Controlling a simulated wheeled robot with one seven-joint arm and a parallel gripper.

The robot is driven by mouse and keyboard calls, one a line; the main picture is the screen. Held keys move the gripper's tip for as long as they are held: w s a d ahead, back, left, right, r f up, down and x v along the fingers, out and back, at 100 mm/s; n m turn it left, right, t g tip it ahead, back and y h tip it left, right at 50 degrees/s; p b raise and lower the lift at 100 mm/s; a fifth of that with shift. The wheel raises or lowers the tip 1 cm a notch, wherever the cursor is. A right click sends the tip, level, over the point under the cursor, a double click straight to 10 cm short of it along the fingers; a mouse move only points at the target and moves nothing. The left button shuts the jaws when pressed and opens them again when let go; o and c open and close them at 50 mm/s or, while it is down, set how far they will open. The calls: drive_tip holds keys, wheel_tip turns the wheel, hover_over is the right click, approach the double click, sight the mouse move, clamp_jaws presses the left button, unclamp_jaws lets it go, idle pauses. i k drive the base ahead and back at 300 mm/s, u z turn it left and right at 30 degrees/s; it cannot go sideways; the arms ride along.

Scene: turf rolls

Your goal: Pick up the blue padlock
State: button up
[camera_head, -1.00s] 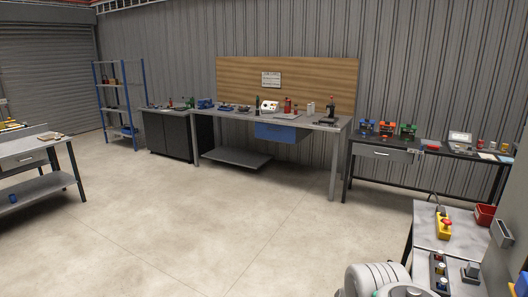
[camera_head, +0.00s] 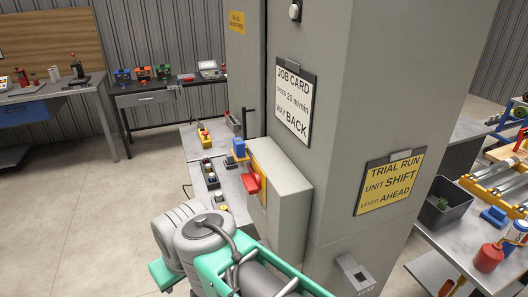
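A small blue block-like object (camera_head: 239,148) sits on a yellow bracket beside a grey wall box. It may be the blue padlock, but it is too small to tell for sure. The grey box (camera_head: 285,205) is fixed to the side of a thick grey column and has a red handle (camera_head: 251,181) on its front. My own arm links fill the bottom middle, in front of the box. My gripper is not in view, so I cannot see whether it holds anything.
The grey column (camera_head: 375,120) carries a white job card (camera_head: 294,103) and a yellow trial run sign (camera_head: 388,182). A bench (camera_head: 228,185) with control boxes stands left of it. A cluttered bench (camera_head: 455,240) stands right. Open floor (camera_head: 75,215) lies left.

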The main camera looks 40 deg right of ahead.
sight(239, 146)
drive_tip(key=z, duration=1.65)
drive_tip(key=k, duration=0.6)
drive_tip(key=u, duration=0.85)
drive_tip(key=i, duration=0.9)
drive_tip(key=u, duration=0.25)
drive_tip(key=k, duration=0.5)
drive_tip(key=u, duration=0.3)
drive_tip(key=i, duration=0.35)
drive_tip(key=u, duration=0.05)
